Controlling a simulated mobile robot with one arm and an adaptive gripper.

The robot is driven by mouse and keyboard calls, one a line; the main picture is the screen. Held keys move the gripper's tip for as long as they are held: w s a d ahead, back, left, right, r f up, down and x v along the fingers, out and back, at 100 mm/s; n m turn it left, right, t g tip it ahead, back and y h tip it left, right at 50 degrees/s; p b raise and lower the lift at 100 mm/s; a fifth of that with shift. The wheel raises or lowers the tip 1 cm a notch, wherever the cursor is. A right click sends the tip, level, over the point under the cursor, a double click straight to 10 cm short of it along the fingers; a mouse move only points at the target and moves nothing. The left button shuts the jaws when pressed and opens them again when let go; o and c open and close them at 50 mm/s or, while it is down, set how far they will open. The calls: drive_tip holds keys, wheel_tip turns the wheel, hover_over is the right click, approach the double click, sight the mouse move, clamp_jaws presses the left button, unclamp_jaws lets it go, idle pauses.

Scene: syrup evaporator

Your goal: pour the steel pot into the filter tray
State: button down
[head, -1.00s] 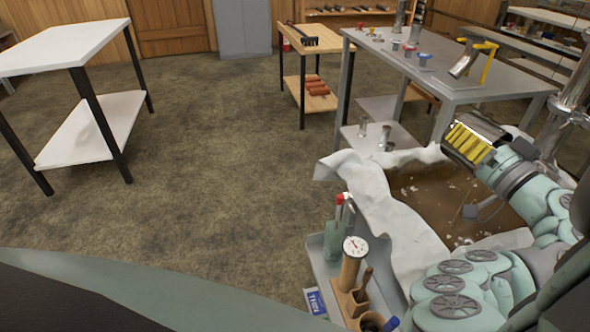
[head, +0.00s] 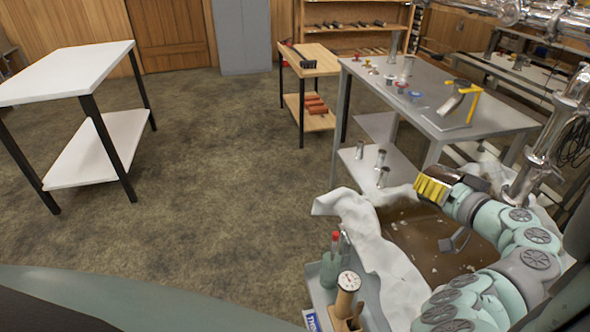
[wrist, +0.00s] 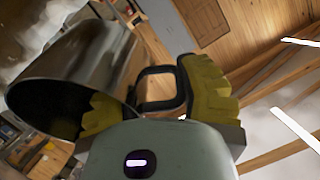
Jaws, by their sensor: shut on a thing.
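The steel pot (wrist: 75,75) fills the left of the wrist view, tipped on its side with its dark mouth toward the lower left. No liquid shows inside its mouth. My gripper (wrist: 150,100) has yellow fingers shut on the pot's black handle (wrist: 160,72). In the head view my gripper (head: 432,190) is above the far side of the filter tray, and the pot (head: 463,179) is partly hidden behind it. The filter tray (head: 412,232) holds brown liquid with pale flecks, with white cloth draped over its sides. I see no stream leaving the pot.
A grey table (head: 440,110) with small jars and a yellow-framed stand (head: 462,103) is just beyond the tray. A tool caddy (head: 335,290) with a dial thermometer (head: 349,281) stands at the tray's near left. Steel pipes (head: 560,120) rise at right.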

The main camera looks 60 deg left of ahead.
drive_tip(key=w+a+f+g+h+b, duration=0.1)
drive_tip(key=a+f+g+h+b, duration=0.1)
drive_tip(key=a+f+h, duration=0.7)
drive_tip(key=h+b, duration=0.1)
drive_tip(key=h, duration=0.3)
drive_tip(key=shift+w+a+f+g+b, duration=0.15)
drive_tip(key=shift+a+f+g+b, duration=0.15)
drive_tip(key=shift+g, duration=0.1)
idle(2.5)
drive_tip(key=shift+r+h+b, duration=0.1)
drive_tip(key=shift+h+b, duration=0.2)
